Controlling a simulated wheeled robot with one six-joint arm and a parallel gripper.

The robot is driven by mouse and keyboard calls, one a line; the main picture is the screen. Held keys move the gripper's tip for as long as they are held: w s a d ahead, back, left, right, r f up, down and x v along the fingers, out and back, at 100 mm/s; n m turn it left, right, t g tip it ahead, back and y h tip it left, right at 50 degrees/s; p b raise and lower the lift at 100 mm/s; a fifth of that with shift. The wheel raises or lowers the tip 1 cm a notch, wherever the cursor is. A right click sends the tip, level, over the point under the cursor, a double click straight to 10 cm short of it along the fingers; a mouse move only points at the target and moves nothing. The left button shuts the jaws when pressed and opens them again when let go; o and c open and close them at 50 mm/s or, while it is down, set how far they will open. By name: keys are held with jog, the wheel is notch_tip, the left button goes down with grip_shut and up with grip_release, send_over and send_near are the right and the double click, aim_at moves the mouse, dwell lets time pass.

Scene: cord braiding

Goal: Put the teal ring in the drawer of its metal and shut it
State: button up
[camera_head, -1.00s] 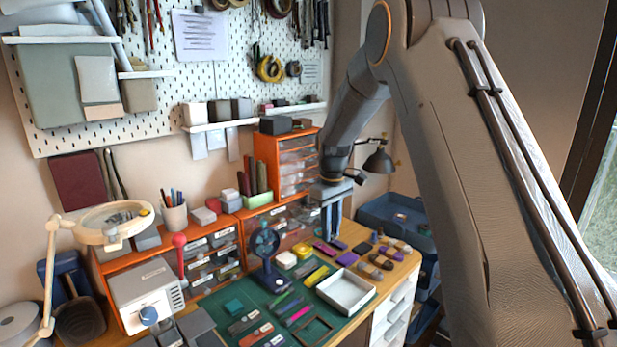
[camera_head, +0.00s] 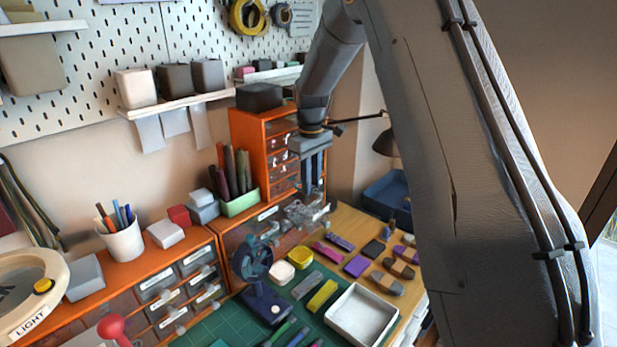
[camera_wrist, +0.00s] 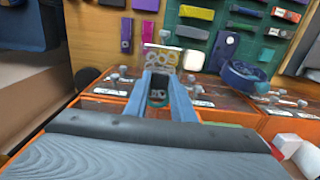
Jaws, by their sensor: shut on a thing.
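My gripper (camera_head: 314,188) points down in front of the orange drawer cabinet (camera_head: 248,135), above the lower row of drawers. In the wrist view its two blue-grey fingers (camera_wrist: 158,92) are closed on a small teal ring (camera_wrist: 157,100), seen partly between them. The ring cannot be made out in the head view. A clear drawer (camera_head: 303,212) appears to stand out from the lower orange unit, below my gripper. In the wrist view clear plastic with round shapes (camera_wrist: 190,60) shows just beyond the fingertips. The drawer labels are too small to read.
A blue fan-like device (camera_head: 252,262) stands on the green mat, left of the gripper. A white tray (camera_head: 362,314) and several coloured blocks lie on the bench. A green holder with dark rods (camera_head: 240,203) stands on the lower cabinet.

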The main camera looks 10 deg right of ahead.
aim_at(311, 207)
jog(key=shift+f+b, duration=1.8)
jog(key=shift+f, duration=2.45)
jog(key=shift+f, duration=0.35)
jog(key=o, duration=1)
jog(key=shift+c, duration=0.2)
